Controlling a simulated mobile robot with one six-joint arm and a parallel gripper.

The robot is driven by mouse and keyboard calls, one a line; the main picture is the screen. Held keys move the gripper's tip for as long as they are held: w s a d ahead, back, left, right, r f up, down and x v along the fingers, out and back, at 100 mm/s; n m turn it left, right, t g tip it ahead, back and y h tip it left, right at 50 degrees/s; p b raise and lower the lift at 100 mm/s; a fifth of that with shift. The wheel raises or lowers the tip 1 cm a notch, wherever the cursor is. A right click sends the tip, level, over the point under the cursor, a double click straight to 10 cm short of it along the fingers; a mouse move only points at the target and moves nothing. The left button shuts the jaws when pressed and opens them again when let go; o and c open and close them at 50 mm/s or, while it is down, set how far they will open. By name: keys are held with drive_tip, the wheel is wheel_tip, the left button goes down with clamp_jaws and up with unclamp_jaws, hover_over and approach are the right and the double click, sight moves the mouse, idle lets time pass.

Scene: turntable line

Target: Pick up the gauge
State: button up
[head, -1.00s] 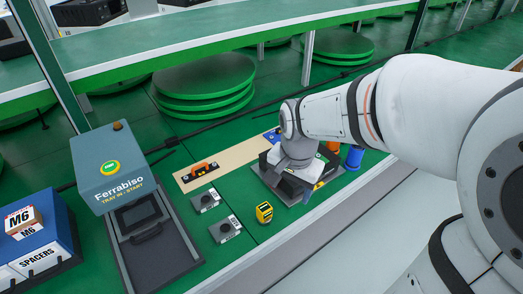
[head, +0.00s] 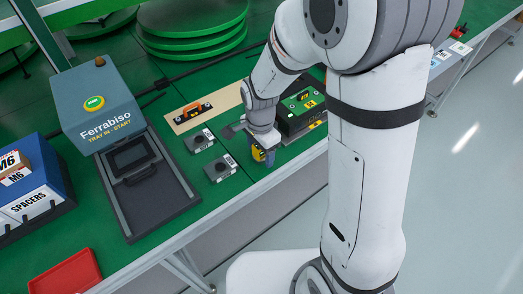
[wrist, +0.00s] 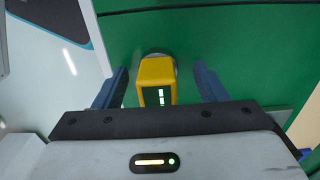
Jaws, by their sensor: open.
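The gauge is a small yellow block with a dark display showing light digits. In the wrist view the gauge (wrist: 157,80) sits between the two blue fingers of my gripper (wrist: 159,88), with a gap on each side. A grey round part shows at its far end. In the head view my gripper (head: 262,155) points down over the gauge (head: 258,154) near the front edge of the green table. The fingers and wrist partly hide the gauge there. My gripper is open.
Two small grey boxes with black knobs (head: 199,141) (head: 220,168) stand left of my gripper. A black-and-green device (head: 302,108) is close on its right. The Ferrabiso tray station (head: 150,190) stands further left.

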drive_tip(key=shift+f, duration=0.15)
drive_tip(key=c, duration=1.2)
